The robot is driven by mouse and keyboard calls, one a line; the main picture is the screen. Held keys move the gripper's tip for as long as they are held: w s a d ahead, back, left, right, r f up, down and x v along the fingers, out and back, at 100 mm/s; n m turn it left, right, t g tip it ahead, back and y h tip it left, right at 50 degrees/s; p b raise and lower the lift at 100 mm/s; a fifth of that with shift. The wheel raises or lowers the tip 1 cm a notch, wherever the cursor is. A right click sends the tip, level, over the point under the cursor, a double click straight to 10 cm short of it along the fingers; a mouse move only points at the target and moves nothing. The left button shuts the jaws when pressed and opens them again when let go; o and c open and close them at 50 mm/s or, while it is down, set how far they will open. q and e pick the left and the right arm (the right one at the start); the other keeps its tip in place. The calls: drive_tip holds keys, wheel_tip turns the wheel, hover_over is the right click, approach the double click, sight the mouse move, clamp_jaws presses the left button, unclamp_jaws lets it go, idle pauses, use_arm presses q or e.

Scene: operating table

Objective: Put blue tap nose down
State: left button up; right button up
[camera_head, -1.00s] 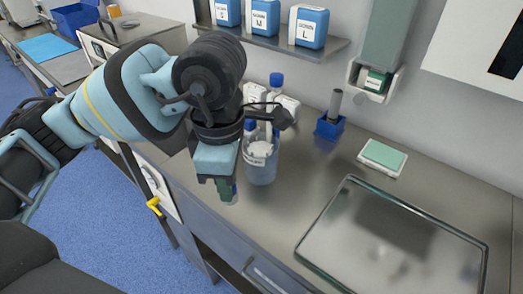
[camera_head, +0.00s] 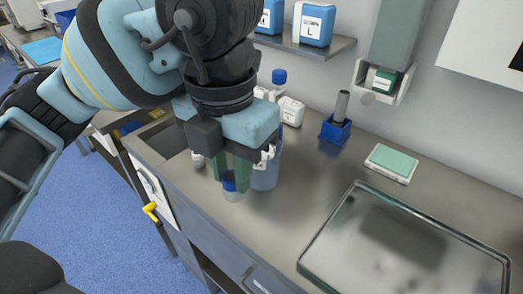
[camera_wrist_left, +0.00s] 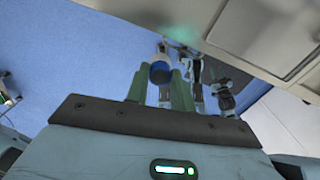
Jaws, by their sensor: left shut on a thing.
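My left gripper (camera_head: 230,177) is shut on a small piece with a blue band and a pale, translucent lower end, which I take to be the blue tap (camera_head: 230,184). Its pale end points down in the head view, between the green fingertips and in front of the counter's edge. In the left wrist view, the blue tap (camera_wrist_left: 160,72) shows as a round blue ring between the two green fingers (camera_wrist_left: 159,82). The fingers hide part of it.
A clear beaker (camera_head: 266,172) stands close behind the gripper, partly hidden, with white bottles nearby. A blue holder (camera_head: 335,131), a green-topped box (camera_head: 391,162) and a large metal tray (camera_head: 345,225) are further right. A yellow handle (camera_head: 150,211) sticks out from the cabinet front.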

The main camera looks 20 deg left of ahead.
use_arm(q)
drive_tip(key=w, duration=0.5)
drive_tip(key=w+a+f, duration=0.1)
drive_tip(key=w, duration=0.9)
drive_tip(key=shift+a+f+p, duration=0.2)
drive_tip(key=shift+f+p, duration=0.05)
drive_tip(key=shift+p, duration=0.05)
drive_tip(key=shift+w, duration=0.25)
drive_tip(key=shift+w+a+f, duration=0.1)
drive_tip(key=shift+w+f, duration=0.1)
drive_tip(key=shift+f, duration=1.55)
drive_tip(key=shift+f, duration=0.15)
drive_tip(key=o, duration=1)
drive_tip(key=shift+c, duration=0.2)
